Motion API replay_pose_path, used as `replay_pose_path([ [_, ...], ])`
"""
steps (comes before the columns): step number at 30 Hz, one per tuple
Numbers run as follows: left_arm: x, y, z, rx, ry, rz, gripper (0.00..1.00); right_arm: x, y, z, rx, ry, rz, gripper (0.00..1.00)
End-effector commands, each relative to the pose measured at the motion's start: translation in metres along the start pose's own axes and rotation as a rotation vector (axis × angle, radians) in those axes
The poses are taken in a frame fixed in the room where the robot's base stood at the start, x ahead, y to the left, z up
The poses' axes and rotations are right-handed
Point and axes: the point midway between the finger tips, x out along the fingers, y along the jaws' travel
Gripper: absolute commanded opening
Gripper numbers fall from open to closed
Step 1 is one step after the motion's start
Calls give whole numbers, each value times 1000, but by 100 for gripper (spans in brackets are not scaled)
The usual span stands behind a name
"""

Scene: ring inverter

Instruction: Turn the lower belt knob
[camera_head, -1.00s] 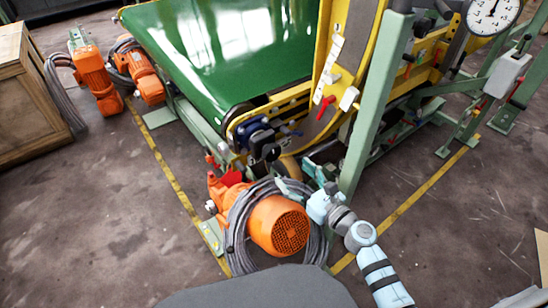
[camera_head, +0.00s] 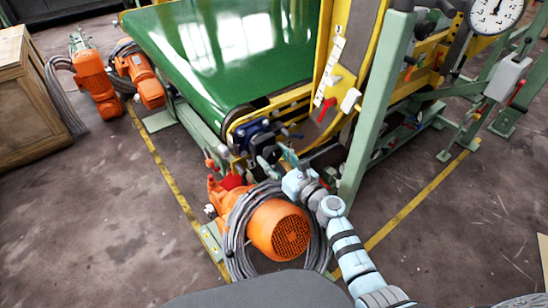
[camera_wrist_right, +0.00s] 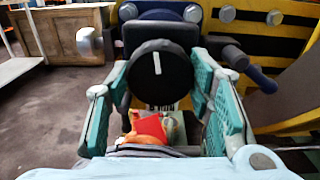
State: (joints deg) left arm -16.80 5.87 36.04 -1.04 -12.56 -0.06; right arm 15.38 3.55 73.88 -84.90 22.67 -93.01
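The lower belt knob (camera_wrist_right: 160,74) is round and black with a white pointer line, nearly upright. It faces me in the right wrist view. In the head view the dark knob area (camera_head: 268,153) is small, below the blue fitting at the conveyor's near end. My right gripper (camera_wrist_right: 160,88) has its teal-padded fingers apart, one on each side of the knob. I cannot tell whether the pads touch it. In the head view the right gripper (camera_head: 281,158) is at the knob, partly hiding it. My left gripper is not in view.
An orange motor (camera_head: 278,228) with coiled grey cable stands just below the right gripper. A green post (camera_head: 375,110) rises to its right. The green belt (camera_head: 215,50) lies behind. A red lever (camera_head: 324,109) sits above. Floor is open at lower right.

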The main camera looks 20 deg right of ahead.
Motion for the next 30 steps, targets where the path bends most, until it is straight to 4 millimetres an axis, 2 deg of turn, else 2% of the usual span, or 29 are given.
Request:
replay_pose_path([
  [14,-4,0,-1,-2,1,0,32,0,0,1,82,0,0,20],
  [30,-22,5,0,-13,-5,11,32,0,1,2,530,1,0,20],
])
